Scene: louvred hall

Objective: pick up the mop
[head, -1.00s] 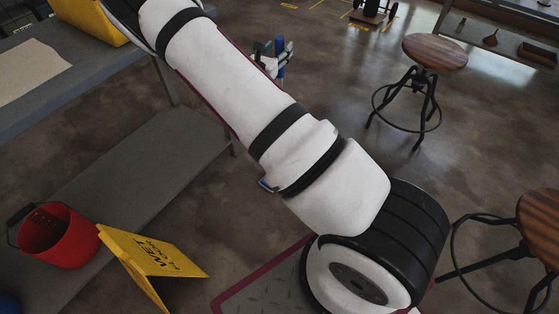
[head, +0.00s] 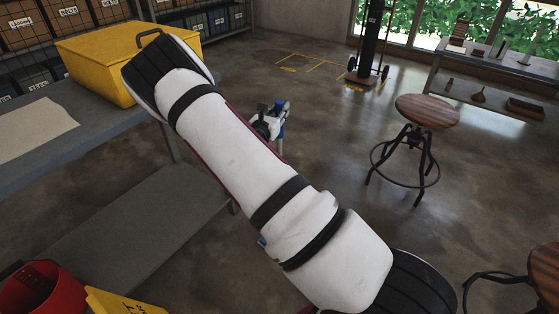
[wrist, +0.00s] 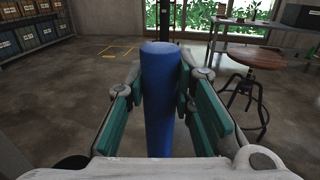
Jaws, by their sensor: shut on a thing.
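The mop shows only as a blue handle, upright between my fingers in the wrist view (wrist: 159,100). A short blue piece of it also shows at my gripper in the head view (head: 280,112). My gripper (wrist: 163,98) is shut on the handle, with green finger pads on both sides of it. In the head view my gripper (head: 268,122) is small and partly hidden behind my white arm. The lower part of the mop and its head are not visible.
A grey workbench (head: 95,115) with a yellow bin (head: 120,62) stands at left. A red bucket (head: 42,290) and yellow wet-floor sign (head: 118,303) are lower left. A wooden stool (head: 428,110) stands at right. The floor beyond my gripper is largely open.

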